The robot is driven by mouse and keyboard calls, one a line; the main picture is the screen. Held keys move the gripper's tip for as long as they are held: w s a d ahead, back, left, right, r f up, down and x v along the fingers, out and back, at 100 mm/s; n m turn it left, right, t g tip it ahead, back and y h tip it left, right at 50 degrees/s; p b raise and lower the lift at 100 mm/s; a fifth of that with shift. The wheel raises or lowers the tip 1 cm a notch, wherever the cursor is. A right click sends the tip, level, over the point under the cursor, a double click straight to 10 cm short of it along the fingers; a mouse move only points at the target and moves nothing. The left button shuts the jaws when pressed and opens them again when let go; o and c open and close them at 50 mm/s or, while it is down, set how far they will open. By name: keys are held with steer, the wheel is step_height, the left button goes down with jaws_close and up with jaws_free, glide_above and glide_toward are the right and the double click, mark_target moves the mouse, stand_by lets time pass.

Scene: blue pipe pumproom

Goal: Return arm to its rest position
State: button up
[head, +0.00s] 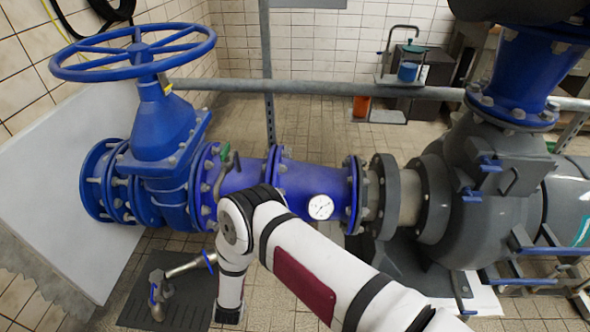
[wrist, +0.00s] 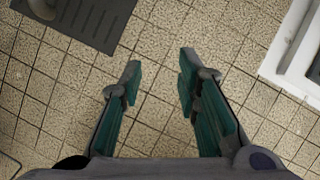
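My gripper (wrist: 160,75) shows in the wrist view with its two green-lined fingers spread apart. Nothing is between them; bare floor tiles show through the gap. In the head view my white arm reaches in from the lower right, bends in front of the blue pipe (head: 310,185) and points down towards the floor. The gripper itself is below the picture edge or hidden there.
A blue valve with a large handwheel (head: 135,52) stands at the left. A grey pump (head: 490,190) is at the right. A dark ribbed mat (head: 185,312) with a metal pipe fitting (head: 160,290) lies on the floor at lower left; the mat (wrist: 100,22) also shows in the wrist view.

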steer(key=w+d+r+m+t+h, duration=0.2)
steer(key=w+d+r+m, duration=0.25)
steer(key=w+r, duration=0.65)
steer(key=w+d+r+m+t+h, duration=0.15)
steer(key=w+d+r+m, duration=0.5)
steer(key=r, duration=0.85)
steer(key=w+d+r+m+h, duration=0.1)
steer(key=d+r+m+h, duration=0.15)
steer(key=d+r, duration=0.65)
steer(key=w+d+r+m+h, duration=0.15)
steer(key=d+r+m, duration=0.35)
steer(key=r, duration=0.7)
steer(key=s+d+r+m+g+h, duration=0.2)
steer(key=s+d+r+m+g, duration=0.2)
steer(key=s+d+r+m, duration=0.75)
steer(key=s+d+r+m+g+y, duration=0.1)
steer(key=s+d+r+m, duration=0.2)
steer(key=s, duration=0.4)
steer(key=s+d+r+g+y, duration=0.1)
steer(key=s+d+r+g, duration=0.1)
steer(key=s+d+r, duration=0.4)
steer(key=s+a+f+m+y, duration=0.1)
steer(key=s+a+m+y, duration=0.25)
steer(key=s, duration=0.55)
steer(key=s+a+f+m+y, duration=0.2)
steer(key=s+m, duration=0.2)
steer(key=s, duration=0.5)
step_height(320, 180, up, 14)
steer(key=t+p, duration=0.3)
steer(key=p, duration=0.9)
